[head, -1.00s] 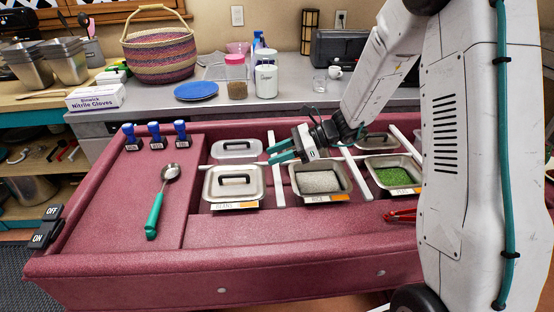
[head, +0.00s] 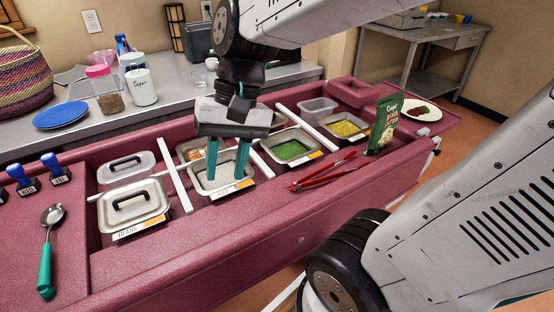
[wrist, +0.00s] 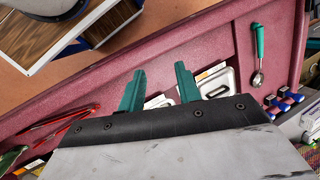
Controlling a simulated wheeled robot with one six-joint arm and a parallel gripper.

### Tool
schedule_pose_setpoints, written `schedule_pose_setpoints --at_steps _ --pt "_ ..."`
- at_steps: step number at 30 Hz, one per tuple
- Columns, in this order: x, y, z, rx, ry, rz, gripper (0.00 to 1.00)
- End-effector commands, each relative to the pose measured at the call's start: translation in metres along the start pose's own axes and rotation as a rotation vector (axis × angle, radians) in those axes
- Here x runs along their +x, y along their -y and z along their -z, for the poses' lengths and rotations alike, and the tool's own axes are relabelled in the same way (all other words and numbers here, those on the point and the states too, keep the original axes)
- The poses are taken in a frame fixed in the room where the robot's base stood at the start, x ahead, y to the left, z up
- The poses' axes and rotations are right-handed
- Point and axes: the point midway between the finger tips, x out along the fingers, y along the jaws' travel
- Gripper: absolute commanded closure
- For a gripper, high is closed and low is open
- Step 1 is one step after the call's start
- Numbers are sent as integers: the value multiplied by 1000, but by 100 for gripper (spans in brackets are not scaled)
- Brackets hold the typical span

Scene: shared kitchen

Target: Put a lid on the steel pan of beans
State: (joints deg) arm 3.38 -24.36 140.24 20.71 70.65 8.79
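The beans pan (head: 124,233), marked by its front label, sits in the left part of the red counter. A steel lid with a black handle (head: 134,203) lies on top of it and hides the beans; it looks seated. My gripper (head: 227,177) points down over the rice pan (head: 247,184), to the right of the beans pan and apart from the lid. Its two teal fingers stand apart with nothing visible between them. In the wrist view, the gripper (wrist: 160,68) is also empty, and part of the steel lid (wrist: 216,83) shows just right of the fingers.
A clear lidded tub (head: 126,167) sits behind the beans pan. Green peas (head: 291,150), a yellow-filled pan (head: 345,128), red tongs (head: 325,172) and a green bag (head: 384,125) are to the right.

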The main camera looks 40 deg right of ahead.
Motion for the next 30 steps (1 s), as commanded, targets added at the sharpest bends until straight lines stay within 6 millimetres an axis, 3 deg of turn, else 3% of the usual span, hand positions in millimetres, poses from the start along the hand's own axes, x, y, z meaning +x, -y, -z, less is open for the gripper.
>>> schedule_pose_setpoints --at_steps 4,11,30 --pt "-14 -33 -29 -199 -131 -151 66" --pt "-26 -64 -46 -351 -233 -295 66" --pt "-27 -68 -47 -367 -242 -314 66"
